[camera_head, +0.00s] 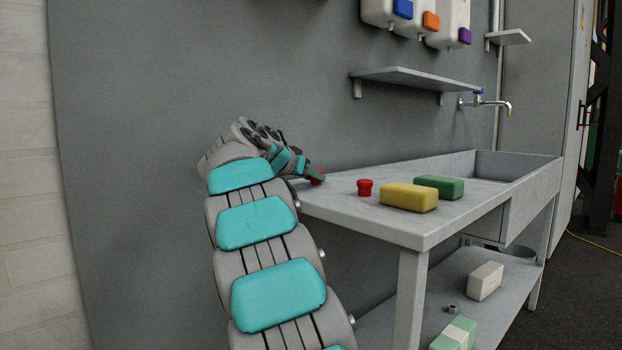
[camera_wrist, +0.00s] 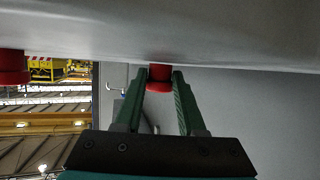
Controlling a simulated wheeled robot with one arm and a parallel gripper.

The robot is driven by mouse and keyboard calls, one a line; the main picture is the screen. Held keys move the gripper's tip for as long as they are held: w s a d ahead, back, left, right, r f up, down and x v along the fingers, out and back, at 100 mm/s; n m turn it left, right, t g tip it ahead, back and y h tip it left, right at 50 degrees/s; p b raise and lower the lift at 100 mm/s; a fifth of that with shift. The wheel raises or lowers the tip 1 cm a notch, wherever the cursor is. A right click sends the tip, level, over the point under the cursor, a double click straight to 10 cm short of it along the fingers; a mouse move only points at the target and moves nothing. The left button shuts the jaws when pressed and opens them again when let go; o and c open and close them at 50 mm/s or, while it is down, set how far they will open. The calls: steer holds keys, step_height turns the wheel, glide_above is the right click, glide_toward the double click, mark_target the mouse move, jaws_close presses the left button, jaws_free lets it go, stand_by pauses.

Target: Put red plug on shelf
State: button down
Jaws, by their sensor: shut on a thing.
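One red plug (camera_head: 318,177) is at the back left corner of the table, between the fingertips of my gripper (camera_head: 308,175). In the wrist view this plug (camera_wrist: 159,84) sits between the two green fingers, close against the grey table surface; I cannot tell whether it touches it. My gripper (camera_wrist: 160,80) is shut on it. A second red plug (camera_head: 365,187) stands on the table to the right; it also shows at the left of the wrist view (camera_wrist: 12,68). A grey wall shelf (camera_head: 415,77) hangs above the table, its top bare as far as I see.
A yellow block (camera_head: 409,197) and a green block (camera_head: 439,187) lie on the table (camera_head: 345,208). A sink basin and tap (camera_head: 490,102) are at the right. Dispensers (camera_head: 440,22) hang above the shelf. A smaller shelf (camera_head: 510,37) is further right.

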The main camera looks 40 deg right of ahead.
steer(key=shift+f, duration=0.1)
steer(key=shift+f, duration=0.15)
steer(key=c, duration=0.5)
jaws_free()
